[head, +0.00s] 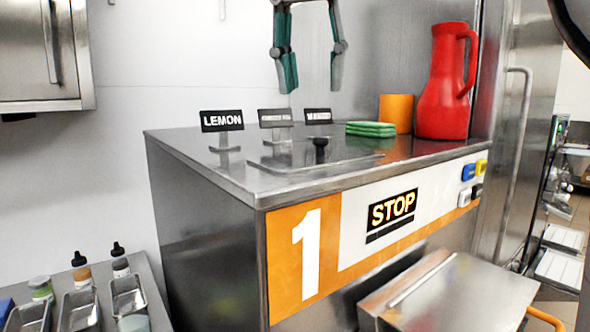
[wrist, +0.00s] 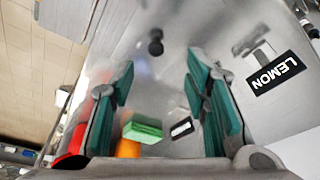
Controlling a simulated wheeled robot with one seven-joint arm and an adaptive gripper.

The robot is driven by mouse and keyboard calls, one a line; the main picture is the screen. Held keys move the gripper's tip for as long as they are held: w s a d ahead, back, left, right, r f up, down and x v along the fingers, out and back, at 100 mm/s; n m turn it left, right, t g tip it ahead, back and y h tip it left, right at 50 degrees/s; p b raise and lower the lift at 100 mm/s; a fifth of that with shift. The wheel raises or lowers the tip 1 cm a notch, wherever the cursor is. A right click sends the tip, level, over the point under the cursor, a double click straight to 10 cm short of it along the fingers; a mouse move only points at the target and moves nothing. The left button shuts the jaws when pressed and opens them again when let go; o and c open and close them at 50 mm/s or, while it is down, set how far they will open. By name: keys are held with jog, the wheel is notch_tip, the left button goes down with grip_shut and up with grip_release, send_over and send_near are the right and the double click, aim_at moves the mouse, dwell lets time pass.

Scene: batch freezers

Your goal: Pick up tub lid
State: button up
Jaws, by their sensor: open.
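A flat metal lid (head: 345,164) with a black knob (head: 320,148) lies on top of the steel machine marked 1; I cannot tell for sure that it is the tub lid. The knob also shows in the wrist view (wrist: 155,42), beyond the fingertips and roughly between them. My gripper (head: 313,84) hangs above the machine top, fingers pointing down, open and empty. In the wrist view my gripper (wrist: 160,66) has its green fingers spread wide, with nothing between them.
A LEMON sign (head: 221,121) and two smaller signs (head: 275,118) (head: 318,116) stand along the machine's back. A green stack (head: 370,129), an orange cup (head: 396,114) and a red jug (head: 446,85) stand to the right. The front left of the top is clear.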

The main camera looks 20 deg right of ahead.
aim_at(320, 148)
jog(key=x, duration=0.3)
jog(key=shift+d+x, duration=0.2)
jog(key=shift+x, duration=1.2)
jog(key=shift+d+x, duration=0.2)
jog(key=shift+x, duration=1.2)
jog(key=shift+r, duration=0.1)
grip_shut()
